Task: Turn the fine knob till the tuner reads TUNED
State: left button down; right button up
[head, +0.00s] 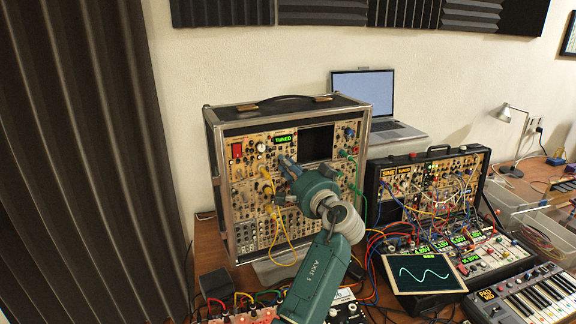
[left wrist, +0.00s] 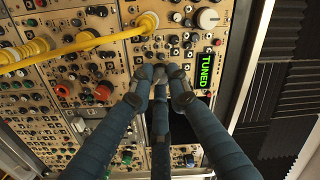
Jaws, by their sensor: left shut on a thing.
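The tuner display (head: 283,140) is lit green and reads TUNED, on the upper part of the tall synth case (head: 213,175). The same display shows sideways in the left wrist view (left wrist: 205,70), also reading TUNED. My left gripper (head: 287,164) is at the panel just below the tuner. In the left wrist view my left gripper's fingers (left wrist: 162,75) close together at the panel, shut on the fine knob, which they hide almost wholly. A large white knob (left wrist: 207,18) sits near the tuner, clear of the fingers. My right gripper is not in view.
Yellow cables (left wrist: 40,50) plug in close beside the gripper. A lower synth case (head: 375,190) with many patch cables stands to the right, with a scope screen (head: 425,271) and a keyboard (head: 525,296) in front. A laptop (head: 365,98) is behind.

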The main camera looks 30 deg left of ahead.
pick_arm(q)
jog(key=shift+a+r, duration=0.1)
jog(key=shift+r, duration=0.15)
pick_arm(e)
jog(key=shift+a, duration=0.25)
pick_arm(q)
jog(key=c, duration=1.9)
grip_release()
jog(key=shift+o, duration=1.2)
jog(key=shift+a+f, duration=0.1)
jog(key=shift+f, duration=0.15)
jog(key=v, duration=0.7)
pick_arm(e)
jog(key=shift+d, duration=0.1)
